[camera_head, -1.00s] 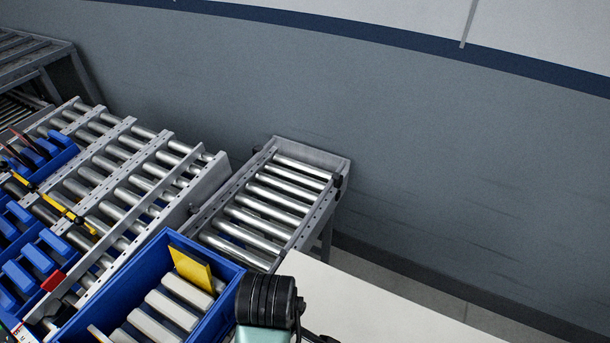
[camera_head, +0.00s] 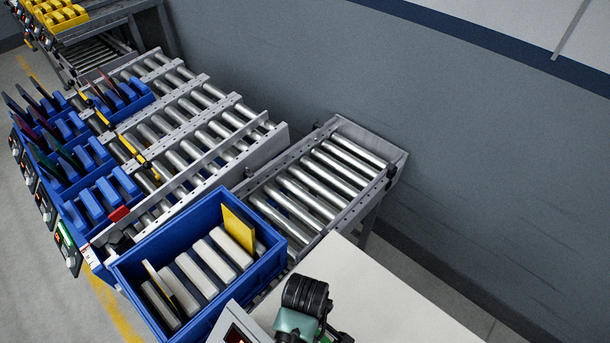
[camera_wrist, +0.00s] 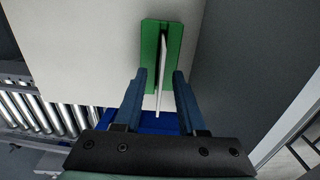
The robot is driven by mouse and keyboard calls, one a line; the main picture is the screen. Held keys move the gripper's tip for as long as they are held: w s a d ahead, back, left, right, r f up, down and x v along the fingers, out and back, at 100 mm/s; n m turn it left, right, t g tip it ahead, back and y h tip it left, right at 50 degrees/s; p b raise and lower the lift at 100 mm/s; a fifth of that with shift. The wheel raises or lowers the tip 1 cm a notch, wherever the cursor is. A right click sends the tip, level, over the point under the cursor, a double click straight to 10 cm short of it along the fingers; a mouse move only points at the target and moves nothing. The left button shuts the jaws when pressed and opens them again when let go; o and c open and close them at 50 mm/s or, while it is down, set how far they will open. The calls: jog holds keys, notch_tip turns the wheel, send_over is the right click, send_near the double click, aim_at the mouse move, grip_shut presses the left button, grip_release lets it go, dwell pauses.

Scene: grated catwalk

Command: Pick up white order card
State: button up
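In the wrist view, a thin white card (camera_wrist: 162,66), seen nearly edge-on, stands in a small green holder (camera_wrist: 148,50). My gripper (camera_wrist: 160,76) has its two blue fingers on either side of the card, with a visible gap on each side. It is open, and the card runs down between the fingers. The holder is beyond the fingertips, against a pale surface (camera_wrist: 85,40). The card's printed face, if any, cannot be made out.
A blue bin (camera_head: 270,262) with pale dividers and a yellow card (camera_head: 238,228) stands beside the pale tabletop (camera_head: 390,300). Roller conveyors (camera_head: 325,180) lie behind, holding blue racks (camera_head: 105,195) at left. A grey wall (camera_head: 450,150) closes the back.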

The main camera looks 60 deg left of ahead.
jog(key=shift+f, duration=1.5)
grip_shut()
